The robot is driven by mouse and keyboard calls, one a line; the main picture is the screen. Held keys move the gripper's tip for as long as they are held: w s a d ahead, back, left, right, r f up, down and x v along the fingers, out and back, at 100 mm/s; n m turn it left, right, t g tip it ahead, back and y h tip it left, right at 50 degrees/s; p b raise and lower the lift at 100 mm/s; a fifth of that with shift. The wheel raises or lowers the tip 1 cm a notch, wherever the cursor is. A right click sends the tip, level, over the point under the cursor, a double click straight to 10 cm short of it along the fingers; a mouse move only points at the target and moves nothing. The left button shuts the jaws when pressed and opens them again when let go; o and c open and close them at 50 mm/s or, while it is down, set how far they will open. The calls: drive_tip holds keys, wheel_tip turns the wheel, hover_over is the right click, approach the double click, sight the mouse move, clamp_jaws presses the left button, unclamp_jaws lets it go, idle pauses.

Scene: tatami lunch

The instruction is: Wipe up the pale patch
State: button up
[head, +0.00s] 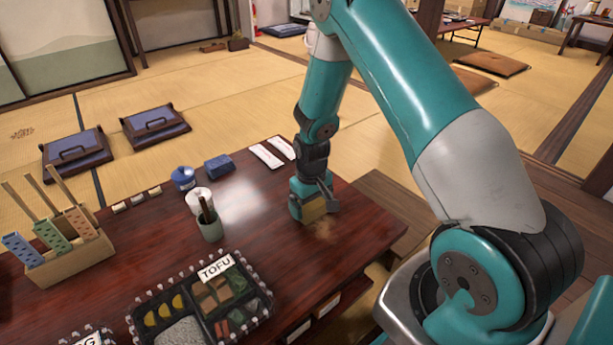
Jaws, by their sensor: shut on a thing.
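My gripper (314,204) reaches down to the dark red wooden table (345,248) near its right end. It is shut on a tan, sponge-like block (313,213), held low at the tabletop; I cannot tell whether it touches the wood. A faint pale brownish patch (322,229) shows on the wood just in front of the block. The gripper and block may hide part of it. A whitish sheen farther left looks like reflected light.
A green cup (210,227) with dark sticks, a white pot (198,200), a blue jar (183,178) and a blue block (218,165) stand left of my gripper. White packets (266,156) lie behind it. A food tray (262,312) with a TOFU label is in front, left.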

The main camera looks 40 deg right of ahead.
drive_tip(key=shift+r+p, duration=2.85)
drive_tip(key=shift+r, duration=0.8)
drive_tip(key=shift+a, duration=0.1)
